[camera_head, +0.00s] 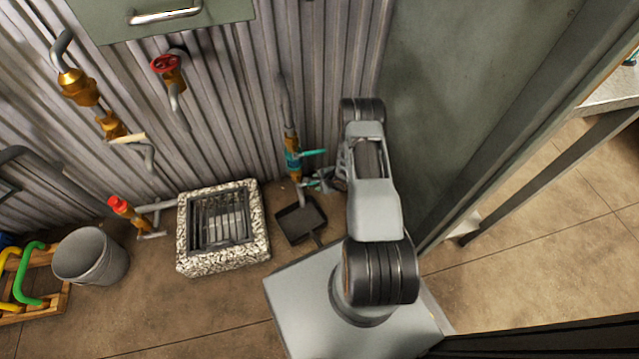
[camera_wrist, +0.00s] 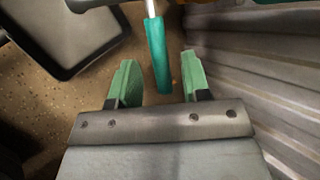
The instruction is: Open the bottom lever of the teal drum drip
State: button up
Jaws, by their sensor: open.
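The teal drum drip (camera_head: 292,160) is on a vertical pipe against the corrugated wall. A teal lever (camera_head: 313,152) sticks out to the right from its drum. My gripper (camera_head: 320,183) is just below and right of it, where small green parts overlap and are hard to tell apart. In the wrist view a teal lever (camera_wrist: 157,55) on a pale metal stem lies between the green fingertips of my gripper (camera_wrist: 160,72). The fingers are open, with a gap on each side of the lever. Part of the drip shows at the top edge.
The corrugated wall (camera_wrist: 245,80) is close on the right in the wrist view. A dark dustpan (camera_head: 301,220) lies on the floor below the drip. A stone-rimmed grate (camera_head: 185,245), a grey bucket (camera_head: 90,257) and a red-handled valve (camera_head: 168,65) are further left. A grey-green panel stands right of my arm.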

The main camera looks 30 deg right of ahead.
jog(key=shift+w, duration=0.1)
grip_shut()
dwell(0.4)
